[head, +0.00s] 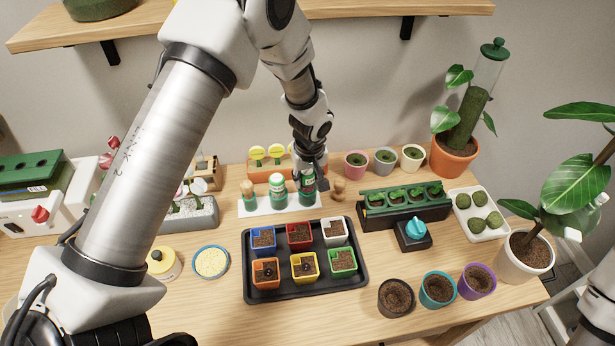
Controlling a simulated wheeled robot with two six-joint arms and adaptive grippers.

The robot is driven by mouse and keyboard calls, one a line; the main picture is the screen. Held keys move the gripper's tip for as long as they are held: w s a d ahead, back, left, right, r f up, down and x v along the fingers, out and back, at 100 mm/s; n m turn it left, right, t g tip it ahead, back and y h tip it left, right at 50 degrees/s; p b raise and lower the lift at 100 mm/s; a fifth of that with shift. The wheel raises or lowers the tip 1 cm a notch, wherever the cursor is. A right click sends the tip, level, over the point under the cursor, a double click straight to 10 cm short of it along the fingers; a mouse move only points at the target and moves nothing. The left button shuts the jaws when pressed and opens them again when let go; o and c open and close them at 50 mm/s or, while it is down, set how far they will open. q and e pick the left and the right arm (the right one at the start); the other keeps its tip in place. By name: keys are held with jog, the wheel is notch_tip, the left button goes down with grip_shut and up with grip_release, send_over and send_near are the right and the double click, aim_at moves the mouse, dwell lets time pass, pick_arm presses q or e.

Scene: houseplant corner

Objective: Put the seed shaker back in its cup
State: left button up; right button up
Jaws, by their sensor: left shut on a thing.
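My left gripper (309,178) reaches down from above at the back middle of the table, in the head view. It is shut on a green-and-white seed shaker (307,192), which is upright over the right part of a white holder strip (258,211). The gripper hides the top of the shaker. I cannot tell whether its base is inside a cup or just above it. A similar green-and-white shaker (277,192) stands upright on the strip just to the left. My right gripper is not in view.
A black tray (302,291) with several coloured soil pots lies in front. A wooden tool (338,189) is close right of the held shaker, and another (248,194) is at the strip's left. A green-topped seedling rack (405,208) stands right. Bare table shows at front left.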

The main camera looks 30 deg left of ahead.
pick_arm(q)
jog(key=o, duration=1.6)
jog(key=shift+c, duration=0.2)
jog(key=shift+r+p, duration=2.35)
jog(key=shift+r, duration=1.2)
jog(key=shift+f, duration=0.1)
